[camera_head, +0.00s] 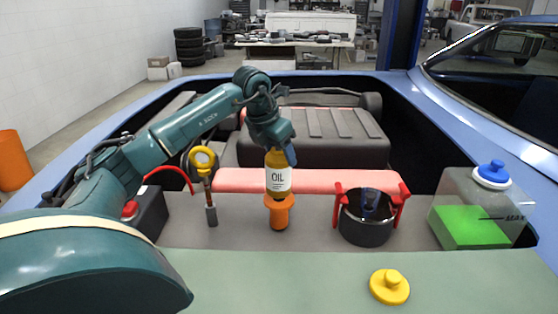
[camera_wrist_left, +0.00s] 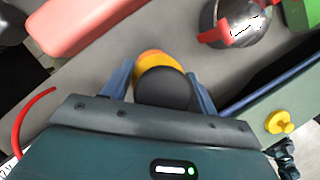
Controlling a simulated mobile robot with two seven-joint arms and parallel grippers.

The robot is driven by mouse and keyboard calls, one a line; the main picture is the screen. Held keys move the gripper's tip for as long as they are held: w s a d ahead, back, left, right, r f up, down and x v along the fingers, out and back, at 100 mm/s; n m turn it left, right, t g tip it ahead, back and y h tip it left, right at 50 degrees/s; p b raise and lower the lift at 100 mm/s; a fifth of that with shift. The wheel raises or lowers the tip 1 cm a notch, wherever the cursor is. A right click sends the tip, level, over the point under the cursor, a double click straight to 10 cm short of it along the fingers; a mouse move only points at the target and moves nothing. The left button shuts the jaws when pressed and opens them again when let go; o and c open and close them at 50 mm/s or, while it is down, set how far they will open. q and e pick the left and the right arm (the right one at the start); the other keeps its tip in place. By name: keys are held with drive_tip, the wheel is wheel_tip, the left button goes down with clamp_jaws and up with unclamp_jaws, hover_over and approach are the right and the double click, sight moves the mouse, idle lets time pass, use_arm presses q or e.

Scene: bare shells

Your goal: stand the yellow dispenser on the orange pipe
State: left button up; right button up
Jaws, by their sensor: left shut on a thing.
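The yellow dispenser (camera_head: 278,180), an amber bottle with a white OIL label, is upright in the head view. My left gripper (camera_head: 279,148) is shut on its upper part from above. The orange pipe (camera_head: 280,213), short with a flared rim, stands upright on the grey ledge directly below the bottle. The bottle's base meets the pipe's rim in the picture; I cannot tell whether it rests on it. In the left wrist view the bottle's dark round top (camera_wrist_left: 165,88) sits between the blue fingers (camera_wrist_left: 159,68), with a yellow-orange edge beyond it. My right gripper is not in view.
A black pot with red clamps (camera_head: 367,222) stands right of the pipe. A yellow-ringed dipstick (camera_head: 203,165) stands left. A clear tank with green liquid (camera_head: 470,225) is far right. A yellow cap (camera_head: 389,287) lies on the front green surface. A pink bar (camera_head: 340,182) runs behind.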

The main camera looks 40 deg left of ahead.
use_arm(q)
drive_tip(key=shift+f, duration=1)
drive_tip(key=shift+f, duration=0.2)
drive_tip(key=o, duration=1.7)
